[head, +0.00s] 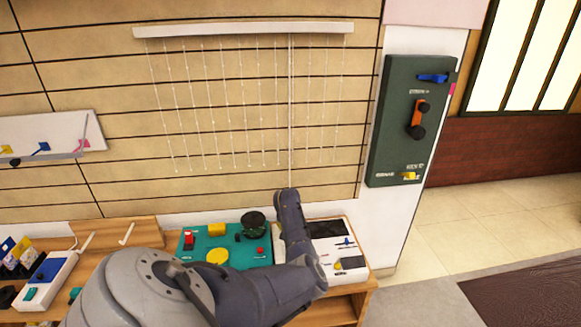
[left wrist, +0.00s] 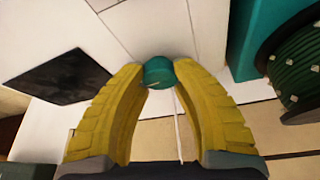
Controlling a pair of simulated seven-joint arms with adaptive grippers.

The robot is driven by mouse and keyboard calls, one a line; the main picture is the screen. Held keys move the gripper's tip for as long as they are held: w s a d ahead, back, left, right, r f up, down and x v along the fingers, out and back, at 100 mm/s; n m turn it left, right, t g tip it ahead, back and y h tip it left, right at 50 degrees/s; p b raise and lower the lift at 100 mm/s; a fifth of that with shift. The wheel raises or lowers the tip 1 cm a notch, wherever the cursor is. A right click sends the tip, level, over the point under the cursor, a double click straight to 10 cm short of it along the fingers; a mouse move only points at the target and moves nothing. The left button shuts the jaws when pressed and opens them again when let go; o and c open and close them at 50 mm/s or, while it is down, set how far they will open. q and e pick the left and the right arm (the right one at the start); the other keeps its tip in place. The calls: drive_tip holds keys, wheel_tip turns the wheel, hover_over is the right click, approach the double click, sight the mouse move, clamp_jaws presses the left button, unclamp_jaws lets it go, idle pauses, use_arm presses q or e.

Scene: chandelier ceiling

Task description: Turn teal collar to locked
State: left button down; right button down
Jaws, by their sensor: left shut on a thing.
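The teal collar (left wrist: 158,72) is a small round piece in the left wrist view, between the tips of my left gripper's yellow fingers (left wrist: 158,78). The fingers are shut on it from both sides. A small dark mark or line shows near its lower edge, too small to read, so I cannot tell its turned position. A thin white line (left wrist: 178,130) runs down from beside the collar. In the head view my left arm's dark links cover the spot, so the collar and fingertips are hidden there. My right gripper is in neither view.
A white box (head: 351,262) with a dark screen (head: 328,228) stands right of the arm. A teal box (head: 188,262) with a green drum (head: 253,223) is at its left. Hanging strings (head: 210,110) line the wall behind. A dark green panel (head: 395,130) is at right.

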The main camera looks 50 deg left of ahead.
use_arm(q)
drive_tip(key=shift+s+d+f+m, duration=0.15)
drive_tip(key=shift+f+m, duration=0.05)
drive_tip(key=shift+m, duration=0.4)
drive_tip(key=shift+h, duration=0.3)
drive_tip(key=c, duration=0.9)
unclamp_jaws()
drive_tip(key=shift+r, duration=0.1)
drive_tip(key=shift+r, duration=0.5)
drive_tip(key=v, duration=1.1)
drive_tip(key=shift+s, duration=0.25)
drive_tip(key=shift+f, duration=0.1)
